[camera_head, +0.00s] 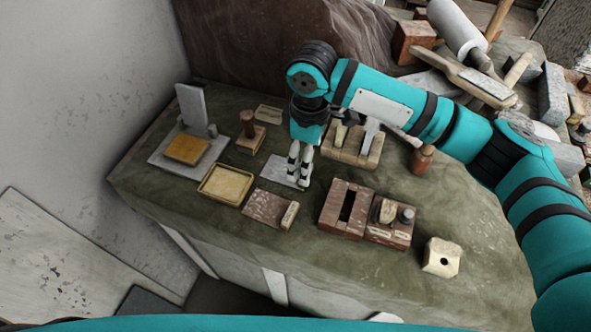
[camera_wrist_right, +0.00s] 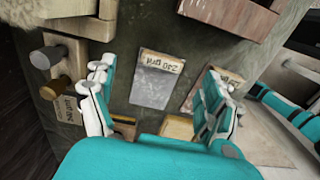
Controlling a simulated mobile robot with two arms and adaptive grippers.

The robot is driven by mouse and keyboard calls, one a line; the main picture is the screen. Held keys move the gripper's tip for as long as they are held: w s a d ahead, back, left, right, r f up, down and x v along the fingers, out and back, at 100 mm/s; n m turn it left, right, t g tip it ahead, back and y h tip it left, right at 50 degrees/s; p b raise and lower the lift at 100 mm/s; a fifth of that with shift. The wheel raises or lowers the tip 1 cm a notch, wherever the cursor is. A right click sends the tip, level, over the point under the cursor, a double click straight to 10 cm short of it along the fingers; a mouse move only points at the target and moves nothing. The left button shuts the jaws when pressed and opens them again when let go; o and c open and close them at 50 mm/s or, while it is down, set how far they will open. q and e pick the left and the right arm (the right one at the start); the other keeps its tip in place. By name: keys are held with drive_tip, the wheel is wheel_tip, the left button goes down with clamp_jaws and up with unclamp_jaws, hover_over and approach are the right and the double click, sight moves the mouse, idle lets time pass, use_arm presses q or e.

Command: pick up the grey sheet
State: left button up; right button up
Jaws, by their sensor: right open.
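The grey sheet (camera_head: 276,171) lies flat on the stone bench, partly hidden behind my right gripper in the head view. In the right wrist view the grey sheet (camera_wrist_right: 151,94) shows a tan strip at one end marked "240 grit". My right gripper (camera_head: 298,180) points down over the sheet's right part in the head view. In the right wrist view my right gripper (camera_wrist_right: 160,78) is open, with its fingers apart on either side of the sheet and nothing held between them. My left gripper is in neither view.
A slotted brown box (camera_head: 345,208) stands to the right. A pale holder (camera_head: 360,148) stands behind. The bench's right front is mostly clear around a cream block (camera_head: 441,257).

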drive_tip(key=shift+a+f+p, duration=0.15)
drive_tip(key=shift+f+p, duration=0.2)
drive_tip(key=shift+f, duration=1)
drive_tip(key=shift+a+f+p, duration=0.1)
drive_tip(key=shift+f+p, duration=0.2)
drive_tip(key=shift+f, duration=1)
drive_tip(key=c, duration=1.1)
